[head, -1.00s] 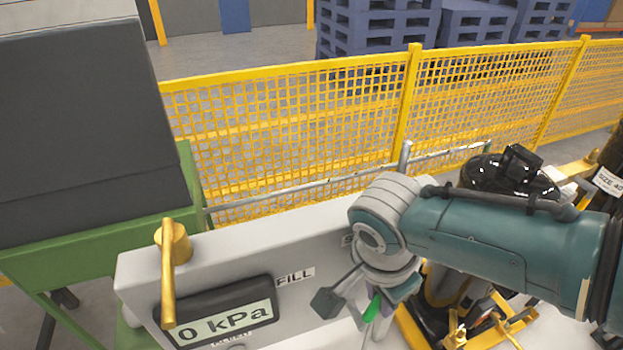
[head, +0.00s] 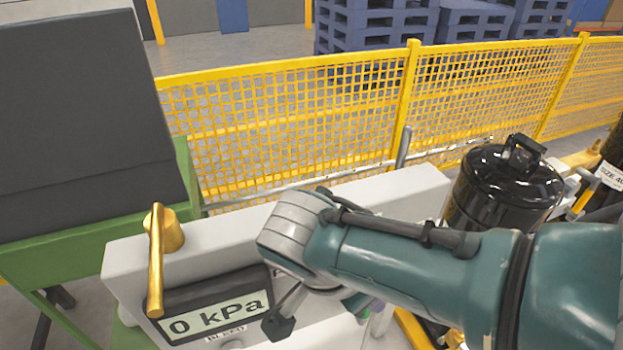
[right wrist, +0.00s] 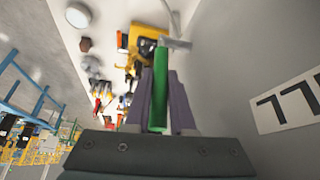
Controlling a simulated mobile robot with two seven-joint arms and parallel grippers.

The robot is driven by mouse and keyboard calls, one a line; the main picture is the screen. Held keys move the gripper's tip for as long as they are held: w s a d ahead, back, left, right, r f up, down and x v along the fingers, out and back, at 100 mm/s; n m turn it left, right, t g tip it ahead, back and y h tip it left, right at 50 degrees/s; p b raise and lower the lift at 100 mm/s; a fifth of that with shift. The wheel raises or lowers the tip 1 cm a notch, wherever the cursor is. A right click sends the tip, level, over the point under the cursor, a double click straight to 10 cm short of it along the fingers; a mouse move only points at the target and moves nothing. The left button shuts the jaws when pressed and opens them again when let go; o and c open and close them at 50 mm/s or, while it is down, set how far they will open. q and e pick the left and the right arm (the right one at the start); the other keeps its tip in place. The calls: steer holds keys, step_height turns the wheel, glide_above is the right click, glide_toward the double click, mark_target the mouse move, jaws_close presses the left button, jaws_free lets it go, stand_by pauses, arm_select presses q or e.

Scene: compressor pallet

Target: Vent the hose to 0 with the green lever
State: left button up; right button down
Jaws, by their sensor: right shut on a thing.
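The green lever (right wrist: 160,92) is a straight green bar in the right wrist view. My right gripper (right wrist: 161,108) is shut on it, with a purple-grey finger on either side. In the head view my right arm covers the lever and most of the gripper. The gauge display (head: 218,316) on the light grey panel (head: 225,241) reads 0 kPa. A label reading BLEED (head: 226,333) sits just below the display. My left gripper is not in view.
A brass lever (head: 155,265) points down at the panel's left end. A black canister (head: 508,188) stands to the right, behind my arm. A green stand (head: 100,240) with a dark grey board is at left. Yellow mesh fencing (head: 290,125) runs behind.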

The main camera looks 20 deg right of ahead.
steer(key=c, duration=0.8)
jaws_free()
steer(key=shift+d, duration=0.1)
steer(key=shift+o, duration=0.2)
steer(key=shift+a+r, duration=0.2)
steer(key=shift+r, duration=0.15)
steer(key=p+v, duration=0.2)
steer(key=v, duration=0.7)
steer(key=shift+p, duration=0.4)
steer(key=shift+s, duration=0.15)
